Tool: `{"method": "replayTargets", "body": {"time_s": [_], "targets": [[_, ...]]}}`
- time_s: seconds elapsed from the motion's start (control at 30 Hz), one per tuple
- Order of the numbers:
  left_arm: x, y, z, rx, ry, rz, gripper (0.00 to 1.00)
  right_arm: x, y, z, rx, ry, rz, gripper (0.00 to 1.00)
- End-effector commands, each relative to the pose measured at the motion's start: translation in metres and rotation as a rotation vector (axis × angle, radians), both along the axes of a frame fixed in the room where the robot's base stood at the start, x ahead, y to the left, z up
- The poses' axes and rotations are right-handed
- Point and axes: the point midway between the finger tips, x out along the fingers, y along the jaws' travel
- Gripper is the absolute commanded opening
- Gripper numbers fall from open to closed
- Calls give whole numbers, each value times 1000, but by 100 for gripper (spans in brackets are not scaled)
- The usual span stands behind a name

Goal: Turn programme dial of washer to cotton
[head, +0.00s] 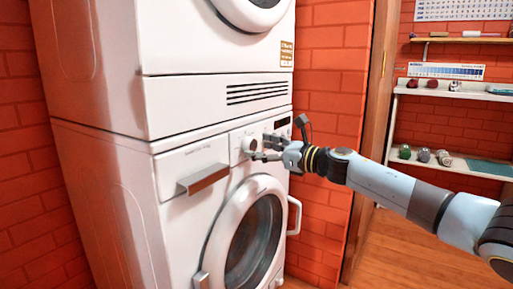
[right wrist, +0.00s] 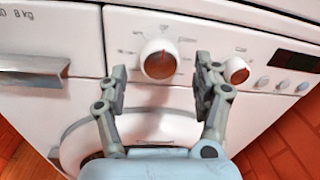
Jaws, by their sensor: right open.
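The washer (head: 170,215) is the lower white machine of a stack. Its large programme dial (right wrist: 158,62) is on the front panel, with a red pointer mark facing almost straight up, slightly right. Small labels ring the dial but are too blurred to read surely. The dial also shows in the head view (head: 249,143), just beyond the fingers. My right gripper (right wrist: 160,68) is open, one finger to each side of the dial; I cannot tell whether either touches it. It comes in from the right in the head view (head: 261,146). My left gripper is out of view.
A smaller knob (right wrist: 237,71), buttons (right wrist: 283,85) and a dark display (right wrist: 296,58) are to the dial's right. A detergent drawer (head: 203,180) is to its left, the round door (head: 253,240) below. A second white machine (head: 200,45) sits above. Shelves (head: 450,90) stand at right.

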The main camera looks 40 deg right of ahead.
Motion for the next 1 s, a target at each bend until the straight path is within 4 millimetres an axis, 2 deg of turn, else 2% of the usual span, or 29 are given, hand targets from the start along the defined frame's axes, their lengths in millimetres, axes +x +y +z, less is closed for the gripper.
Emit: {"method": "replayTargets", "body": {"time_s": [0.1,0.2,0.47,0.57,0.9,1.0], "targets": [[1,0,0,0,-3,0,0,13,4,0,2,-2,-1,67],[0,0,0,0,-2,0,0,18,6,-1,1,0,0,67],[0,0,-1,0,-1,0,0,19,7,-1,0,1,1,67],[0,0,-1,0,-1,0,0,19,6,-1,0,1,1,57],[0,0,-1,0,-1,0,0,18,6,-1,0,1,1,12],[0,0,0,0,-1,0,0,18,6,-1,1,3,1,11]]}}
